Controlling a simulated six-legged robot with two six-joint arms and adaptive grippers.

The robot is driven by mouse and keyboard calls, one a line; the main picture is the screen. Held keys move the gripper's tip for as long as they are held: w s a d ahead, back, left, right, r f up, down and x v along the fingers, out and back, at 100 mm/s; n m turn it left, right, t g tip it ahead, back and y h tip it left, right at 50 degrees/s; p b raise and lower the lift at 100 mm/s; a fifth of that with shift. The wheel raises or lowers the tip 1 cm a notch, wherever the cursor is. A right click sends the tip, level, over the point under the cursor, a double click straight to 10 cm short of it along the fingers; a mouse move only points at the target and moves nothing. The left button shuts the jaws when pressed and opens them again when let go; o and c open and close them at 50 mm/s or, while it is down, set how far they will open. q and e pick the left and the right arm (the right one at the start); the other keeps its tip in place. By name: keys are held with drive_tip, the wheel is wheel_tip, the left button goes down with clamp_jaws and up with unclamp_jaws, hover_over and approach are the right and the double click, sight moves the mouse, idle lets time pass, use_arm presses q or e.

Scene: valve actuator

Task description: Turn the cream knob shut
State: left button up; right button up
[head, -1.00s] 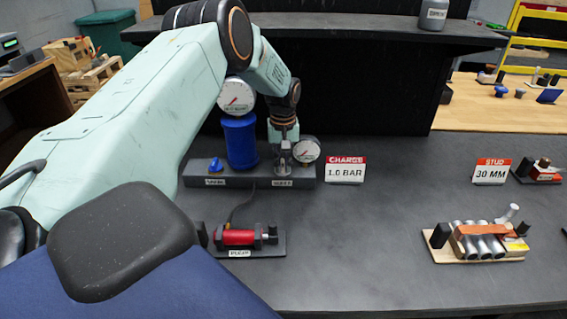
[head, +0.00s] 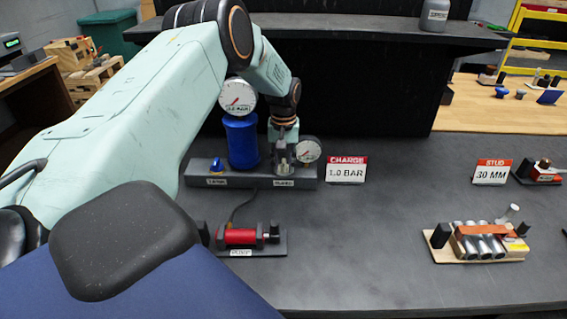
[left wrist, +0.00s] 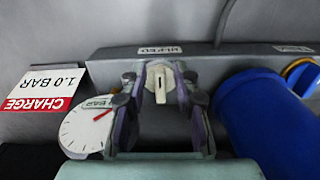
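The cream knob (left wrist: 160,82) shows in the left wrist view on the grey valve block (left wrist: 110,62), its grip bar running roughly up and down the picture. My left gripper (left wrist: 159,90) is around the knob, one finger on each side, with narrow gaps that look open. I cannot tell whether either finger touches it. In the head view my left gripper (head: 284,150) points down at the right part of the block (head: 240,181), and the knob is hard to make out there. My right gripper is not in view.
A small dial gauge (head: 308,151) stands close right of the gripper, a blue cylinder (head: 242,142) with a larger gauge (head: 238,98) close left. A blue knob (head: 217,166) is at the block's left end. A red pump (head: 240,237) lies in front.

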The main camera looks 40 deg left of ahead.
sight(283, 166)
use_arm(q)
drive_tip(key=shift+w+a, duration=0.1)
drive_tip(key=shift+w, duration=0.05)
drive_tip(key=shift+r, duration=0.25)
wheel_tip(283, 166, up, 11)
drive_tip(key=shift+r, duration=0.2)
idle(0.6)
